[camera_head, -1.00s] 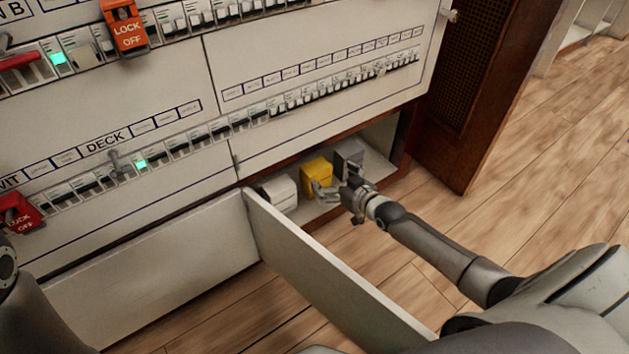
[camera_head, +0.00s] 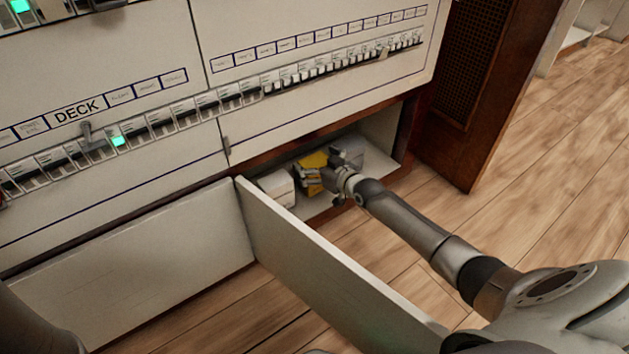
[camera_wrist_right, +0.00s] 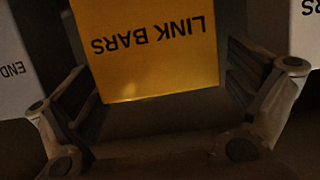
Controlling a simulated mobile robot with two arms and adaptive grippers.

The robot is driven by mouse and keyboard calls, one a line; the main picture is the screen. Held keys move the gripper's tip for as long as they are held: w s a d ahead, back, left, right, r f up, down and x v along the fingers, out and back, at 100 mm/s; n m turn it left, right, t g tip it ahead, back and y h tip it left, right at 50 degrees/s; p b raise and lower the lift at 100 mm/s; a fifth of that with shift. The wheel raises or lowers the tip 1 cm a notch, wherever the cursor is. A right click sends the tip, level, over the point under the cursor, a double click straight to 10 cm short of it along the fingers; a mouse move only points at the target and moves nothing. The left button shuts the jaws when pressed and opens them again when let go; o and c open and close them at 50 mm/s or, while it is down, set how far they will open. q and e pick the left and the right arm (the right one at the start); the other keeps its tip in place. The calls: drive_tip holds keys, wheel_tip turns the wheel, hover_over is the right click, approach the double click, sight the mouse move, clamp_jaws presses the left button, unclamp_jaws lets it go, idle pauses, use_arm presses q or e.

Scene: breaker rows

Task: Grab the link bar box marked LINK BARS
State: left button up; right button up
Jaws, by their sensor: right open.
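The yellow box marked LINK BARS (camera_wrist_right: 150,50) stands in the low open compartment, between a white box and a grey box. In the head view the yellow box (camera_head: 311,173) is partly hidden behind my right gripper (camera_head: 325,178). In the right wrist view my right gripper (camera_wrist_right: 165,100) is open, with one finger on each side of the yellow box's near end. Gaps show between the fingers and the box, most clearly near the lower edge. My left gripper is not in view.
A grey box (camera_head: 348,150) stands right. An open door panel (camera_head: 310,260) juts out left of my right arm. A breaker panel (camera_head: 130,130) is above.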

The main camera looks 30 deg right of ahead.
drive_tip(key=shift+w, duration=0.35)
drive_tip(key=shift+c, duration=0.4)
drive_tip(key=c, duration=1.4)
drive_tip(key=shift+c, duration=0.9)
drive_tip(key=shift+r, duration=0.1)
